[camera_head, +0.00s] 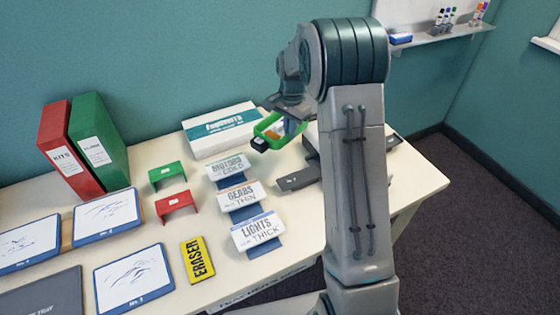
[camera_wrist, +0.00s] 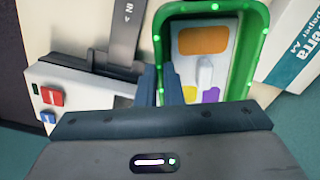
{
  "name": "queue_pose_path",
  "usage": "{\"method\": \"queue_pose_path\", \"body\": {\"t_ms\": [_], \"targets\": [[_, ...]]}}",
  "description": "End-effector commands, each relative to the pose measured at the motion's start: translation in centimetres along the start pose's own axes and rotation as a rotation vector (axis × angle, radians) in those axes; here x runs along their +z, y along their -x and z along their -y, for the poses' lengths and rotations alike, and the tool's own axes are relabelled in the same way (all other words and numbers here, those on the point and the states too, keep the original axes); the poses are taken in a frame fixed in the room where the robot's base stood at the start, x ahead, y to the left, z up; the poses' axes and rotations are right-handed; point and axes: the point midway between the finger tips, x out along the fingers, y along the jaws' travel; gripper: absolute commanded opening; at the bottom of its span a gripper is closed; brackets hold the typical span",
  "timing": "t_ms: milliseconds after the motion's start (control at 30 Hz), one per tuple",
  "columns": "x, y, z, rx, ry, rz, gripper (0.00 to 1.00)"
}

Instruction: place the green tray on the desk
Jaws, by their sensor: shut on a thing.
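The green tray (camera_head: 269,131) is at the back right of the desk (camera_head: 303,226) in the head view, overlapping the white box. It seems to be held above the desk top, but the gap is hard to judge. My gripper (camera_head: 287,118) is shut on the tray's rim, with its fingertips partly hidden in the head view. In the wrist view, the green tray (camera_wrist: 240,85) shows orange, yellow and purple shapes and a pale piece inside. My gripper's fingers (camera_wrist: 166,88) are at its left wall.
A white box (camera_head: 220,128) stands behind the tray. Label cards (camera_head: 243,196), a yellow eraser (camera_head: 197,259), small red and green stands (camera_head: 175,203), binders (camera_head: 85,145) and picture boards (camera_head: 107,214) fill the left. A grey device (camera_head: 300,178) lies right, partly behind my arm.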

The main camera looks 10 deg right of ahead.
Motion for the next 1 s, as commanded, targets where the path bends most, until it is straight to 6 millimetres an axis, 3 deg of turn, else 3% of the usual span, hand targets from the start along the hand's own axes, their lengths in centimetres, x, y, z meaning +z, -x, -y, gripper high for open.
{"method": "queue_pose_path", "body": {"t_ms": [100, 300, 567, 800, 1000], "targets": [[0.0, -3.3, -0.1, 0.004, 0.000, 0.004, 0.00], [0.0, -7.6, -0.1, 0.001, 0.001, 0.001, 0.00], [0.0, -9.7, 0.0, 0.000, 0.001, 0.000, 0.00], [0.1, -13.1, -0.1, 0.001, 0.002, 0.001, 0.00], [0.0, -13.7, 0.0, -0.002, 0.002, -0.001, 0.00]]}}
